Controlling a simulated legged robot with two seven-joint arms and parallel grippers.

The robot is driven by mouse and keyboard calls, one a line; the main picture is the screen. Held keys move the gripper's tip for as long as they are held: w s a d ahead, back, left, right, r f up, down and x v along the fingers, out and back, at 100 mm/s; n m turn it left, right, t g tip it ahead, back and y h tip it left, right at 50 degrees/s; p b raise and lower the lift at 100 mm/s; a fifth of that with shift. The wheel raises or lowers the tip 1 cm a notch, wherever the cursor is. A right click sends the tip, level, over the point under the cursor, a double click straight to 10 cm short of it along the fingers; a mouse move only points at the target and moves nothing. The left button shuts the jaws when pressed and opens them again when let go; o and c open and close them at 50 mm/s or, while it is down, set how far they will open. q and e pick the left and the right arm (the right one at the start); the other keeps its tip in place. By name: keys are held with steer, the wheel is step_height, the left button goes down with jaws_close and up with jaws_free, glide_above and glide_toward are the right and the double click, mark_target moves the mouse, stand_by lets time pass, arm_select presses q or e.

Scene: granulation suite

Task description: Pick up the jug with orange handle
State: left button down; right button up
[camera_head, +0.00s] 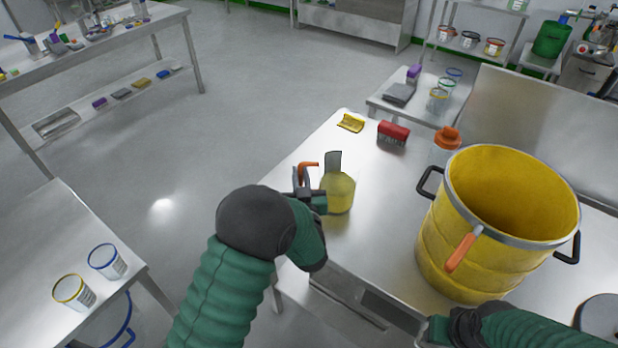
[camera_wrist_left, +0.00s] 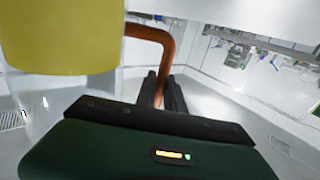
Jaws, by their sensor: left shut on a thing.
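The jug (camera_head: 339,194) is yellow with a clear upper part and an orange handle (camera_head: 309,164) on its left side. It stands upright over the near left part of the steel table; I cannot tell whether its base touches the top. My left gripper (camera_head: 304,184) is shut on the orange handle. In the left wrist view the jug's yellow body (camera_wrist_left: 60,38) fills the upper left, and the handle (camera_wrist_left: 166,48) runs down between the dark fingers (camera_wrist_left: 164,92). My right arm enters at the bottom right; its gripper (camera_head: 440,328) is mostly hidden or cut off.
A large yellow drum (camera_head: 448,240) with black side handles and an orange grip stands right of the jug. Behind are a red-and-black item (camera_head: 393,134), a yellow item (camera_head: 350,122) and an orange-topped container (camera_head: 446,138). A side table (camera_head: 60,225) stands left across open floor.

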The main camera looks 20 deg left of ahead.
mark_target(300, 168)
arm_select(q)
steer(key=r, duration=0.3)
steer(key=shift+s+d+r, duration=0.1)
steer(key=shift+s+r, duration=0.05)
steer(key=shift+s, duration=0.25)
steer(key=s+d+r+p, duration=0.1)
steer(key=s+d, duration=0.1)
steer(key=s, duration=1.3)
steer(key=shift+r, duration=0.15)
steer(key=shift+s, duration=0.1)
